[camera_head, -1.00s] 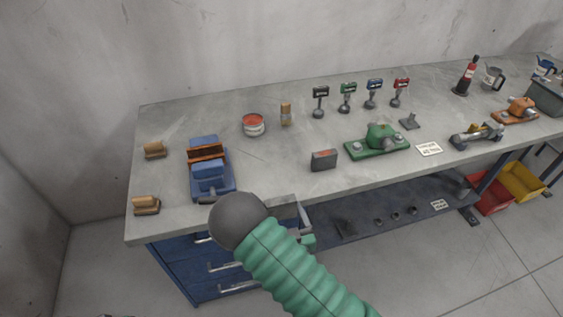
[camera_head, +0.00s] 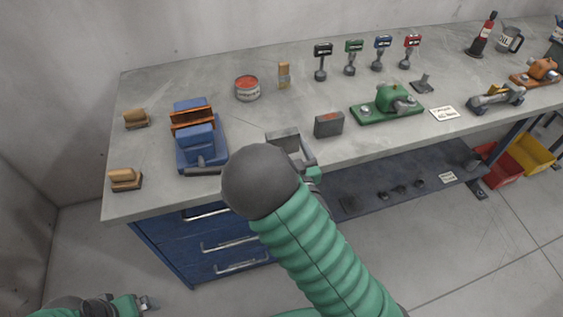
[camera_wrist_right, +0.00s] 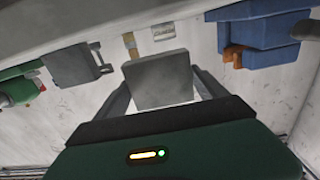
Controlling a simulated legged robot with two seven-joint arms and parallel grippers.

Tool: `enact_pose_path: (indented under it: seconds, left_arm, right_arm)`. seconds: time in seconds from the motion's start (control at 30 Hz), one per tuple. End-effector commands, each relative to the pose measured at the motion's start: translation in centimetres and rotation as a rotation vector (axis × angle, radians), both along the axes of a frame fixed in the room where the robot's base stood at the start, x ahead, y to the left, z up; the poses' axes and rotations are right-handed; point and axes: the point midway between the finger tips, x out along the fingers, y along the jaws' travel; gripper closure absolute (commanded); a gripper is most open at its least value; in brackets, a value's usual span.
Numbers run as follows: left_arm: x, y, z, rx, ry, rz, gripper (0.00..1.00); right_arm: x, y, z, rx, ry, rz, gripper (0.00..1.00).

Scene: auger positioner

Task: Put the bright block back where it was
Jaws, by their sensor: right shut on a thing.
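My right gripper (camera_head: 296,148) is at the front edge of the bench, partly hidden by my own arm. It is shut on a plain light grey block (camera_head: 283,138), which also shows between the fingers in the right wrist view (camera_wrist_right: 157,80). A darker grey block (camera_head: 328,124) with a reddish mark stands on the bench just right of the gripper; it also shows at the upper left of the wrist view (camera_wrist_right: 72,66). My left gripper (camera_head: 145,303) is low at the bottom left, away from the bench; its jaws are too small to read.
A blue vise (camera_head: 198,148) stands left of the held block. Behind are a red-topped can (camera_head: 247,88), a small tan item (camera_head: 284,75) and several labelled stands (camera_head: 351,58). A green-based device (camera_head: 388,102) is to the right. Bench top (camera_head: 255,125) between vise and blocks is clear.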

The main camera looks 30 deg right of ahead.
Motion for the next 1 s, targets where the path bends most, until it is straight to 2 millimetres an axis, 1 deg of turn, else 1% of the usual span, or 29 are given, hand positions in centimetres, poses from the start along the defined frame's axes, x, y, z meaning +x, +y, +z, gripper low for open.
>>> enact_pose_path:
  seconds: [0.03,0.07,0.1,0.13,0.4,0.5,0.67,0.73,0.83,0.9,1.0]
  left_arm:
    - [0.0,0.0,-1.4,0.0,0.0,0.0,0.0]
    - [0.0,0.0,-1.8,0.0,0.0,0.0,0.0]
    - [0.0,0.0,-1.0,0.0,0.001,0.0,0.0]
    - [0.0,0.0,-1.0,0.0,0.001,0.0,0.0]
    - [0.0,0.0,-1.4,0.0,0.0,0.0,0.0]
    - [0.0,0.0,-1.6,0.0,0.0,0.0,0.0]
    - [0.0,0.0,-1.7,0.0,0.0,0.0,0.0]
    - [0.0,0.0,-3.0,0.0,0.0,0.0,0.0]
    - [0.0,0.0,-4.5,0.0,0.0,0.0,0.0]
    - [-0.1,0.0,-5.0,0.0,0.001,0.0,0.0]
    - [0.0,0.0,-4.7,0.0,0.001,0.0,0.0]
  right_arm:
    - [0.2,-0.2,-0.3,0.0,-0.012,0.0,0.91]
    - [0.2,-0.3,-0.4,0.0,-0.012,0.0,0.91]
    - [0.8,-0.8,0.1,-0.002,-0.009,-0.001,0.91]
    - [1.2,-1.1,0.1,-0.003,-0.008,-0.001,0.91]
    - [4.7,-4.1,-0.4,-0.003,-0.008,0.0,0.91]
    - [5.4,-4.8,-0.4,-0.003,-0.008,-0.001,0.91]
    - [6.3,-5.5,-0.5,-0.002,-0.009,0.001,0.91]
    - [6.3,-5.5,-2.1,-0.002,-0.006,0.001,0.91]
    - [6.3,-5.4,-3.8,-0.002,-0.006,0.001,0.91]
    - [6.3,-5.4,-4.3,-0.003,-0.007,0.001,0.91]
    - [6.3,-5.4,-4.1,-0.002,-0.008,0.001,0.91]
